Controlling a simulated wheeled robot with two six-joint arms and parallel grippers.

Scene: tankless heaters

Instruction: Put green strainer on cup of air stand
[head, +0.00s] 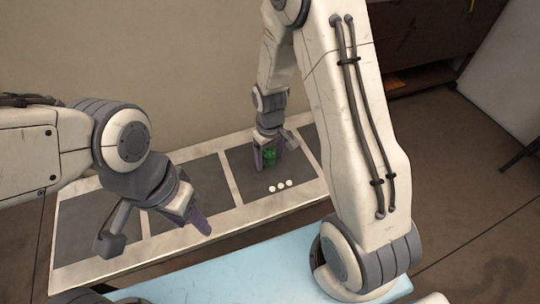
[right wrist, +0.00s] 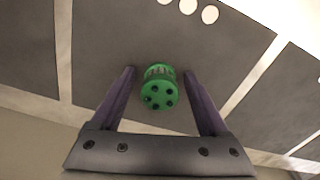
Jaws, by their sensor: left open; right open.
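The green strainer (head: 270,156), a small green cylinder with dark holes in its end, is on a dark panel marked with three white dots. My right gripper (head: 265,158) is open around it. In the right wrist view, the strainer (right wrist: 159,90) lies between the two spread purple fingers of the right gripper (right wrist: 160,73), with gaps on both sides. My left gripper (head: 198,220) is open and empty, over the panels to the left of the strainer. I cannot make out a cup or air stand in either view.
The light-framed board (head: 230,180) with dark panels runs along the wall. A light blue surface (head: 285,262) lies in front of it. A dark cabinet (head: 425,45) stands at the back right. The floor at the right is mostly clear.

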